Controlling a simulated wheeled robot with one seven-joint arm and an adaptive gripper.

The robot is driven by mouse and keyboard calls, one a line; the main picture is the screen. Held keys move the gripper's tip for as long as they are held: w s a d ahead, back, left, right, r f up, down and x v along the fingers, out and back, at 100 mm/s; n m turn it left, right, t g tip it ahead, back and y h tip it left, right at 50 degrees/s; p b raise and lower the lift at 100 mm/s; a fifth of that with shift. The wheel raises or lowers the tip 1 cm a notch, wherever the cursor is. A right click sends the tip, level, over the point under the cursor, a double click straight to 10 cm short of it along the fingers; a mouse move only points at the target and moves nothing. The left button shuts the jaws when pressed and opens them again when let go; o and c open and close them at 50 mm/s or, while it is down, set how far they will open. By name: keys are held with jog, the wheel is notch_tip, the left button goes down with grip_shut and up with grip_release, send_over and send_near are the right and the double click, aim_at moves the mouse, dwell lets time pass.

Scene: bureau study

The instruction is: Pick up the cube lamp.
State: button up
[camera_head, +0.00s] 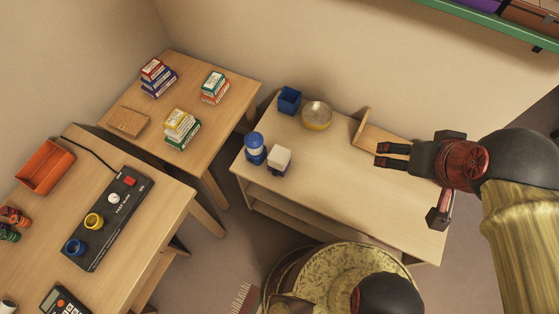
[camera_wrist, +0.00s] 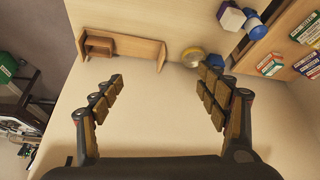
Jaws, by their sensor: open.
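The cube lamp (camera_head: 279,160), a white cube on a purple base, stands upright near the front left of the pale wooden desk (camera_head: 330,185). In the wrist view the cube lamp (camera_wrist: 231,18) shows at the top right, beyond the right finger. My gripper (camera_head: 379,155) is over the right part of the desk, well to the right of the lamp. In the wrist view my gripper (camera_wrist: 160,74) is open, with nothing between its fingers.
A blue and white round lamp (camera_head: 255,149) stands close left of the cube lamp. Behind are a blue cup (camera_head: 289,100) and a brass bowl (camera_head: 317,115). A wooden bookend (camera_head: 362,127) stands near my gripper. Desk between lamp and gripper is clear.

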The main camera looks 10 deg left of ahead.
aim_at(279, 156)
jog(key=shift+c, duration=0.2)
